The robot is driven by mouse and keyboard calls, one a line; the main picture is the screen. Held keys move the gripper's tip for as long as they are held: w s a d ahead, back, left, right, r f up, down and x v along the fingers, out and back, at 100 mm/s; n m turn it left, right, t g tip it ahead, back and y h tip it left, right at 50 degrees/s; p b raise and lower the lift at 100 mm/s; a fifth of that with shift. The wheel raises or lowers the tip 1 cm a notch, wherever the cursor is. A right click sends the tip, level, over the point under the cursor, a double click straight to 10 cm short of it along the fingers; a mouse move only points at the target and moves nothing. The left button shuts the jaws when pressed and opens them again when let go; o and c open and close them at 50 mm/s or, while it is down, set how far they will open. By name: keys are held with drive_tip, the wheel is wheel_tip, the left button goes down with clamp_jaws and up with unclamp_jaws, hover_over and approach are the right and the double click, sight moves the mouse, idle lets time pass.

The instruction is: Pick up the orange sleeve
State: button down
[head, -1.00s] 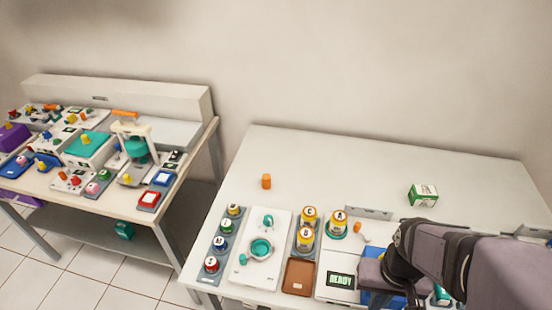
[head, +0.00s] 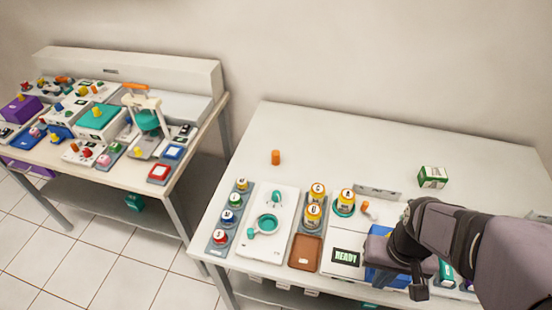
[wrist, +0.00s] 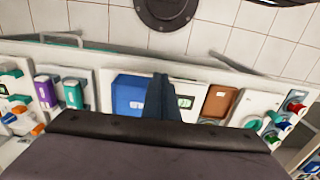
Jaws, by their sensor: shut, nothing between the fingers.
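The orange sleeve (head: 276,157), a small upright orange cylinder, stands alone on the white table towards the back left in the head view. I cannot make it out in the wrist view. My gripper (head: 419,290) is at the front right of the table, over the blue tray area, well apart from the sleeve. In the wrist view my gripper's dark fingers (wrist: 161,97) are together with nothing between them.
A green-and-white box (head: 432,177) stands at the back right. Yellow-topped jars (head: 313,214), a brown tray (head: 305,252), a READY display (head: 346,256) and a blue tray (wrist: 129,94) line the front. The table around the sleeve is clear.

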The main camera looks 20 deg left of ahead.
drive_tip(key=c, duration=1.4)
unclamp_jaws()
